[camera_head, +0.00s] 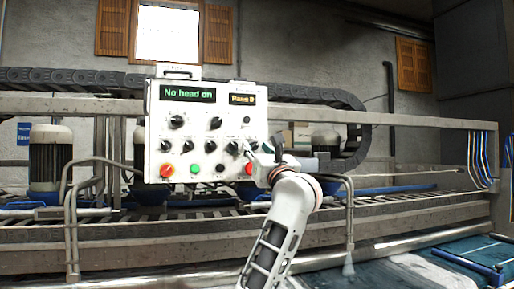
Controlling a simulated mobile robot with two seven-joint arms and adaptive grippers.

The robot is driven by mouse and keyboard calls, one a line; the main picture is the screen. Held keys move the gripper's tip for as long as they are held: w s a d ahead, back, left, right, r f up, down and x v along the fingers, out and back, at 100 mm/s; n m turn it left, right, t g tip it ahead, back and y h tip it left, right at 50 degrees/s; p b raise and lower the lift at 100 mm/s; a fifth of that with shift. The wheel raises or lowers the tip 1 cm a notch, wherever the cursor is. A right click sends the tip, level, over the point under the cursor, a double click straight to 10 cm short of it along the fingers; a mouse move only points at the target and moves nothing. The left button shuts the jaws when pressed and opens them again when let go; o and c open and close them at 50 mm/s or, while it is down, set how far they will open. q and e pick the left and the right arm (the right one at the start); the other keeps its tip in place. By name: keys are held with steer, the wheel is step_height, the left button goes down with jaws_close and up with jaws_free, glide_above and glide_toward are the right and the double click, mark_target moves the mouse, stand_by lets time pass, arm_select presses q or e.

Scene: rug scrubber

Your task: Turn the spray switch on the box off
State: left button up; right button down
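The white control box (155,110) stands upright in the middle of the head view, with a green display reading "No head on" and a smaller amber display. Its face carries rows of black knobs (177,122), two red buttons (167,170) and a green button (195,169). The labels are too small to read, so I cannot tell which knob is the spray switch.
A grey metal rail (420,116) and a black cable chain (300,95) run behind the box. A bent pipe frame (70,220) stands at left. A motor (50,158) sits behind it. A blue-green rug (400,270) lies at lower right. Open space lies before the box's left half.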

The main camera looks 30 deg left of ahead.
arm_select(q)
jaws_close()
